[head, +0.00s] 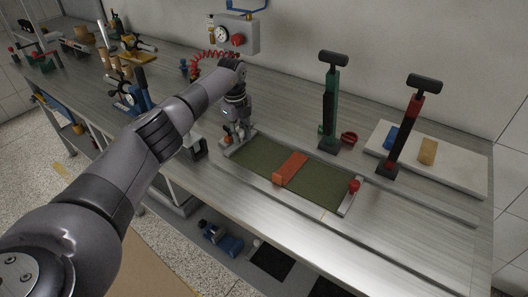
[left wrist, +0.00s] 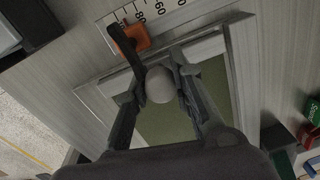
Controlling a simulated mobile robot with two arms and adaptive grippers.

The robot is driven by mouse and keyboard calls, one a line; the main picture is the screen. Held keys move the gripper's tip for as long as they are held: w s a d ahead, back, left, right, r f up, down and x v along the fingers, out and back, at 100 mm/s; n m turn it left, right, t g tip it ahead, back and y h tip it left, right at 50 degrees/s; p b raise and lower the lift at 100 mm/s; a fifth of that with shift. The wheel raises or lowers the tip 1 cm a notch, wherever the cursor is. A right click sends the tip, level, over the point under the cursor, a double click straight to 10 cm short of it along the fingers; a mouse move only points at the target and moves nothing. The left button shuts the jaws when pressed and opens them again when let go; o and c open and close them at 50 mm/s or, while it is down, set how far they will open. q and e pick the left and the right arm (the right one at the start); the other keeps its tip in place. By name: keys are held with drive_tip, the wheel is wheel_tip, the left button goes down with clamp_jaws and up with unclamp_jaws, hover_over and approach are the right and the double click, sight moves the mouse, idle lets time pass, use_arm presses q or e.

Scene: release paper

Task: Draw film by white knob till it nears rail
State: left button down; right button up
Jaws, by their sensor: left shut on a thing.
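My left gripper (head: 238,131) reaches down at the left end of a long metal frame. In the left wrist view its two fingers (left wrist: 162,88) are closed around the round white knob (left wrist: 160,84), which sits at a pale metal bar (left wrist: 205,47). The dull green film (head: 252,155) lies flat in the frame, and part of it shows between the fingers in the left wrist view (left wrist: 165,122). An orange block (head: 291,168) lies across the film near its middle. A metal crossbar with a red knob (head: 354,185) stands at the right end. The gripper hides the white knob in the head view.
A scale with numbers (left wrist: 150,16) and an orange clamp with a black lever (left wrist: 130,38) lie beside the bar. Green (head: 330,105) and red (head: 407,125) upright tools and a white board (head: 458,168) stand at right. The bench front is clear.

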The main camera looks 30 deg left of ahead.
use_arm(q)
drive_tip(key=shift+s+a+f, duration=0.2)
drive_tip(key=shift+a+f, duration=0.05)
drive_tip(key=shift+f, duration=0.05)
drive_tip(key=c, duration=1.3)
unclamp_jaws()
drive_tip(key=shift+w, duration=0.1)
